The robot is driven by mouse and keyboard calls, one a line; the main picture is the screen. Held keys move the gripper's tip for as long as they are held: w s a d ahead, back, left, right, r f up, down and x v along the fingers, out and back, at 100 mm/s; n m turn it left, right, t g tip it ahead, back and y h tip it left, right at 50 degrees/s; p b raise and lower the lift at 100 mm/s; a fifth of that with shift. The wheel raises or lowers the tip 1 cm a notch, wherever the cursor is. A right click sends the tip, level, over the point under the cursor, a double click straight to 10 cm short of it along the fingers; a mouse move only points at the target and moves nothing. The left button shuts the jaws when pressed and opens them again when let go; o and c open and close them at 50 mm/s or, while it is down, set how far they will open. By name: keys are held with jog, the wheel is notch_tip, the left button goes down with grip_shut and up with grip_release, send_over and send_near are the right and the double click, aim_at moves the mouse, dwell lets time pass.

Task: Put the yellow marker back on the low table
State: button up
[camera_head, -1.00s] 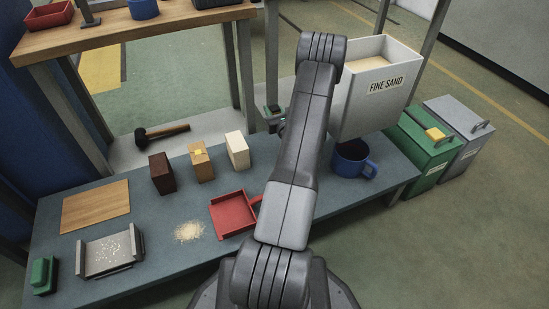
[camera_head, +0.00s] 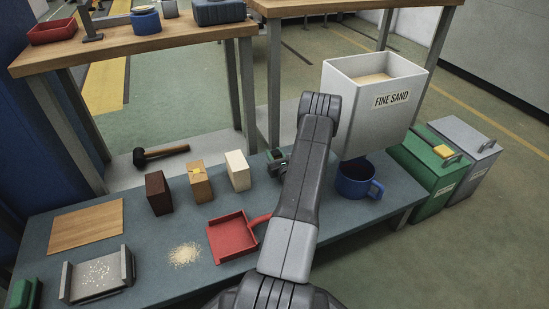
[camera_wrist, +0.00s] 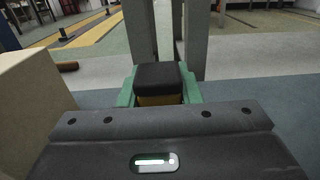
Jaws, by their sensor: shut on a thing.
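The low table (camera_head: 150,212) is a long blue-grey top holding bricks and tools. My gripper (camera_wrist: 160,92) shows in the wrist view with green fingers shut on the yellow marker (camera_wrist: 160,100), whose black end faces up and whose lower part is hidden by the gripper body. In the head view my gripper (camera_head: 277,157) is over the table's back edge, right of the cream brick, partly hidden by my arm; the marker cannot be made out there. I cannot tell whether the marker touches the table.
The cream brick (camera_head: 237,170) stands close left of my gripper, with tan (camera_head: 200,184) and dark brown (camera_head: 158,193) bricks beyond. A red dustpan (camera_head: 232,237) lies in front. A blue mug (camera_head: 355,178) and a white sand bin (camera_head: 370,105) are right. Shelf legs rise behind.

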jog(key=shift+f, duration=0.1)
jog(key=o, duration=0.8)
jog(key=p+v, duration=0.4)
jog(key=v, duration=0.6)
jog(key=shift+s+d, duration=0.2)
jog(key=shift+s, duration=0.1)
jog(key=shift+s+d, duration=0.2)
jog(key=shift+s, duration=0.45)
